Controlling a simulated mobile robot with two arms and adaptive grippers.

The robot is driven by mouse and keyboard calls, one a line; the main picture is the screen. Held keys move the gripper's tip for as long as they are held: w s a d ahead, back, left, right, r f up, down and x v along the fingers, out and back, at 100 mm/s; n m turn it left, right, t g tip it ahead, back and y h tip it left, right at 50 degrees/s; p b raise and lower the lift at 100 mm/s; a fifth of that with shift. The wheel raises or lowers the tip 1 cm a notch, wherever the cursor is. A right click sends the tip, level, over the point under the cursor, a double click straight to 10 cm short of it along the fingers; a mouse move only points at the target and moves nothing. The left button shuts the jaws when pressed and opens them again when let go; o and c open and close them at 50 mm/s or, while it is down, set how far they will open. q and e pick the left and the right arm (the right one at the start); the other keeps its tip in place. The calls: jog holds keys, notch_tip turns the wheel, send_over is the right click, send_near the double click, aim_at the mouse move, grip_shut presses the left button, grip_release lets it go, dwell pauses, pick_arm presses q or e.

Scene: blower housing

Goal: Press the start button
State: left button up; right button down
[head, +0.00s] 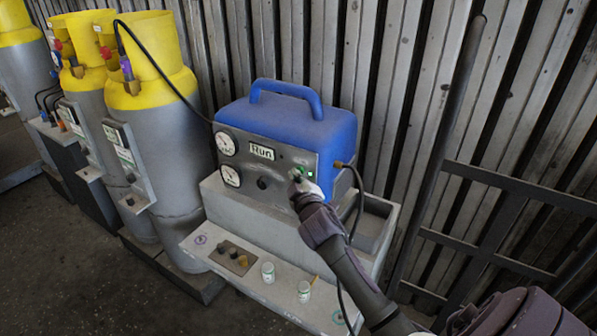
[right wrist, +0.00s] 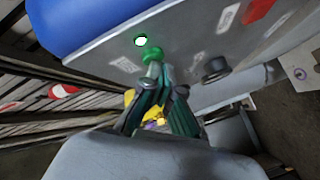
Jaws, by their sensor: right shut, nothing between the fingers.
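The blue machine (head: 300,118) has a grey front panel (head: 240,165) with a display reading "Run" (head: 262,151). The green start button shows at the fingertips of my right gripper in the right wrist view (right wrist: 153,53). In the head view the gripper mostly covers it. My right gripper (head: 297,182) is shut and empty, its tips pointing at the panel. In the right wrist view the closed fingertips (right wrist: 155,72) are at the button and seem to touch it; how far it is pushed in cannot be told. A green lamp (head: 311,174) glows beside it. My left gripper is not in view.
Two round gauges (head: 226,144) and a black knob (head: 262,183) sit on the panel's left. A hose (head: 359,200) hangs at the right. Small jars (head: 268,272) stand on the grey bench ledge below. Yellow-topped cylinders (head: 150,95) stand left.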

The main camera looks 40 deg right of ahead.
jog(key=shift+s+a, duration=0.2)
jog(key=shift+a, duration=0.25)
jog(key=s+a, duration=0.2)
jog(key=a, duration=0.3)
jog(key=shift+s+a, duration=0.15)
jog(key=shift+a, duration=0.15)
dwell(0.8)
